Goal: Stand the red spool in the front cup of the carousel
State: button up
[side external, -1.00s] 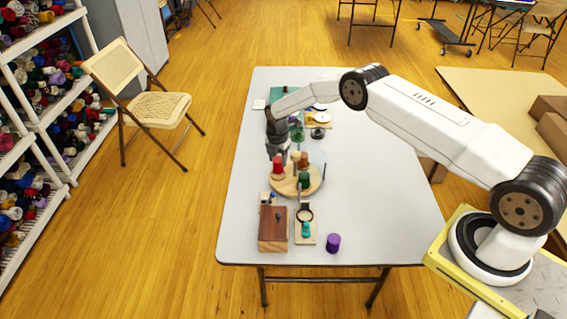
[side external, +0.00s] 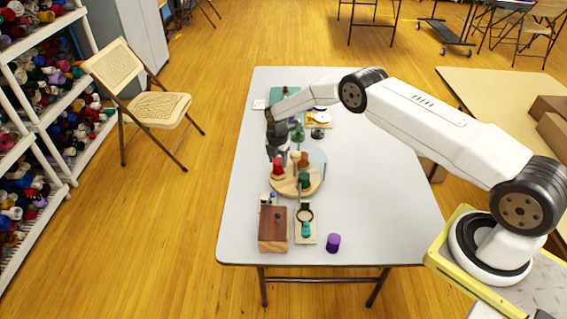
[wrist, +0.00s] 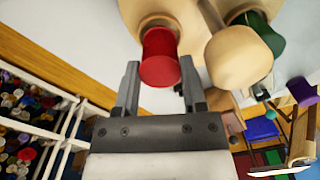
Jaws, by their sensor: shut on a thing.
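The red spool (side external: 277,168) is at the left side of the round wooden carousel (side external: 288,190) in the side view. My gripper (side external: 276,157) reaches down onto it from above. In the wrist view the red spool (wrist: 160,60) sits between the two fingertips of my gripper (wrist: 160,80), which are shut on it. Its far end meets a tan wooden cup (wrist: 157,20); I cannot tell how deep it sits. A green spool (side external: 305,180) and a brown spool (side external: 303,160) stand on the carousel, near a pale rounded post (wrist: 238,58).
A wooden box (side external: 273,230), a small stand with a black ring (side external: 304,213) and a purple spool (side external: 333,243) are at the table's near end. Craft items lie at the far end. The table's right side (side external: 375,190) is clear.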

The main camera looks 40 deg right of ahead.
jog(key=shift+f, duration=0.8)
jog(key=o, duration=1.1)
jog(key=shift+c, duration=0.2)
jog(key=shift+r, duration=0.15)
jog(key=shift+r, duration=3.6)
jog(key=shift+r, duration=0.1)
